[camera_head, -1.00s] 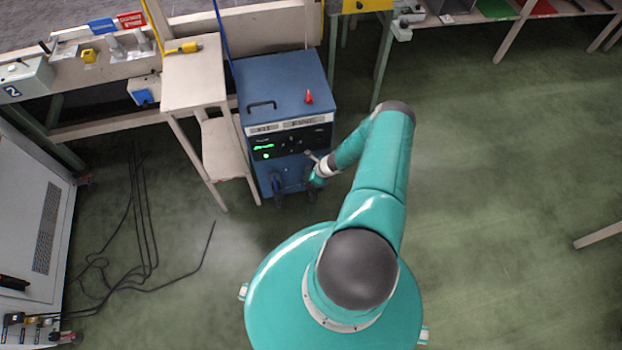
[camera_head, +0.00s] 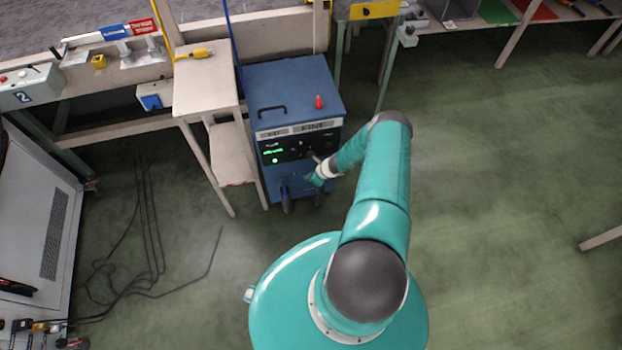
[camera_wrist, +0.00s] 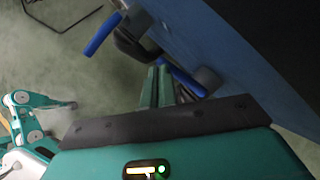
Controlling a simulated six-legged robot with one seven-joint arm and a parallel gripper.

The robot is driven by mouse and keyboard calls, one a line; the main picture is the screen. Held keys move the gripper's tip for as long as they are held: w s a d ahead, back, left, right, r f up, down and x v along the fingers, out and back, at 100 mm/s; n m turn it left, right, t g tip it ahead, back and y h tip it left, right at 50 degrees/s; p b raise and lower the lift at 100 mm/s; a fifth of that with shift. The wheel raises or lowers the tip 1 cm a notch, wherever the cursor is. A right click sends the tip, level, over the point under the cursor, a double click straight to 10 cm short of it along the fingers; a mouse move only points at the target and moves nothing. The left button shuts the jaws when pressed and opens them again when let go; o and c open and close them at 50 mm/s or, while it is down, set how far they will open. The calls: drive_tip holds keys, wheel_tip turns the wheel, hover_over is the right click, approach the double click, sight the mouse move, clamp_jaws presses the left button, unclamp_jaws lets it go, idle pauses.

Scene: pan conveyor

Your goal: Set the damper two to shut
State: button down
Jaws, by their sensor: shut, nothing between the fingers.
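No part is clearly readable as damper two. A pale control box marked 2 (camera_head: 28,86) sits at the left end of the bench, with small buttons and a dark lever on top. To its right, a blue label (camera_head: 114,32) and a red label (camera_head: 144,27) stand above metal fittings; their text is too small to read. My gripper (camera_head: 314,180) is low in front of the blue cabinet (camera_head: 293,92), far from the box. In the wrist view my gripper's fingers (camera_wrist: 158,86) are together and empty, beside the cabinet's lower edge and blue-levered casters.
A pale side table (camera_head: 207,90) with a yellow tool on top stands between bench and cabinet. Black cables (camera_head: 150,225) lie on the floor at left, near a grey cabinet (camera_head: 38,220). Open green floor (camera_head: 500,170) lies to the right.

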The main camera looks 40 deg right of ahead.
drive_tip(key=shift+w+d, duration=0.1)
idle(0.6)
drive_tip(key=shift+d, duration=0.75)
drive_tip(key=shift+r, duration=0.1)
